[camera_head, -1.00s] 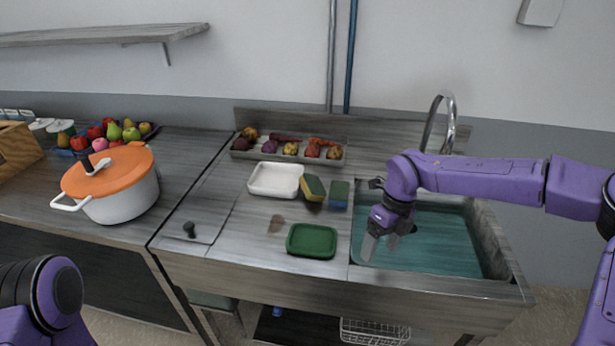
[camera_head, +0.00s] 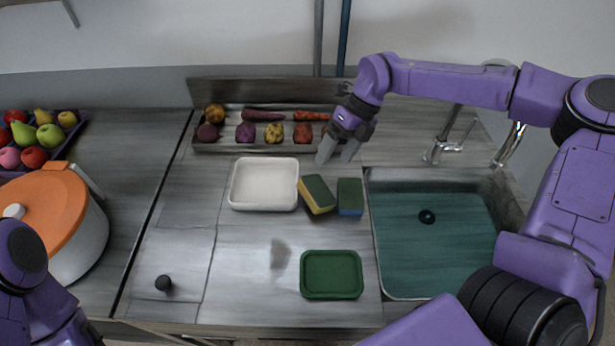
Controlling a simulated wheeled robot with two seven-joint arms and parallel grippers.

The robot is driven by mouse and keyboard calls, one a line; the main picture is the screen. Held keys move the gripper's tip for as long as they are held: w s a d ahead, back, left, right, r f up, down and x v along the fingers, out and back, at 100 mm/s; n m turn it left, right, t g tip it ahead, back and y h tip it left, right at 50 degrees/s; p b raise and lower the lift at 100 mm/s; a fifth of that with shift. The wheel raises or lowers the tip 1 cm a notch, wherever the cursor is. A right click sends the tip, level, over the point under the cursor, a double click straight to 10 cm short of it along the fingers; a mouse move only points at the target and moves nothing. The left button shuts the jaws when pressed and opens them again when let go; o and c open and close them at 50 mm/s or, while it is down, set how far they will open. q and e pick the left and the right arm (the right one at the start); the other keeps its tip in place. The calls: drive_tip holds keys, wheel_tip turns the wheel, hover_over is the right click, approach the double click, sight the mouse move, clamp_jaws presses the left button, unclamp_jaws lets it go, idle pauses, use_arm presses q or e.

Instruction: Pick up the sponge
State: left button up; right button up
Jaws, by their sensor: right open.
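Two sponges lie side by side on the counter left of the sink. One sponge (camera_head: 317,194) is green on top with a yellow side and lies tilted against the white tray's right edge. The other sponge (camera_head: 350,197) is dark green on top with a blue side. My right gripper (camera_head: 337,156) is open and empty, fingers pointing down, just behind and above the two sponges. It appears apart from both. My left arm shows at the lower left edge; its gripper is out of view.
A white tray (camera_head: 235,190) and a green tray (camera_head: 332,292) stand on the counter. A tray of vegetables (camera_head: 228,147) stands behind. The sink (camera_head: 430,270) with a faucet (camera_head: 446,146) is at right, an orange-lidded pot (camera_head: 42,205) at left. Counter between pot and trays is mostly clear.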

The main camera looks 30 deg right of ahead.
sight(319, 188)
drive_tip(key=p+x, duration=0.1)
drive_tip(key=x, duration=0.1)
drive_tip(key=p+x, duration=0.1)
drive_tip(key=x, duration=0.2)
drive_tip(key=p+x, duration=0.1)
drive_tip(key=x, duration=0.2)
drive_tip(key=shift+s+a+r, duration=0.2)
drive_tip(key=shift+s+a, duration=0.15)
drive_tip(key=shift+s, duration=0.05)
drive_tip(key=shift+w+a+f, duration=0.1)
drive_tip(key=shift+f, duration=0.3)
drive_tip(key=shift+s+r, duration=0.15)
drive_tip(key=shift+s, duration=0.35)
drive_tip(key=c, duration=0.8)
use_arm(q)
drive_tip(key=r, duration=0.1)
drive_tip(key=s+r, duration=0.1)
drive_tip(key=r, duration=0.1)
drive_tip(key=shift+s+r, duration=0.35)
drive_tip(key=shift+r, duration=0.05)
use_arm(e)
drive_tip(key=shift+w, duration=0.2)
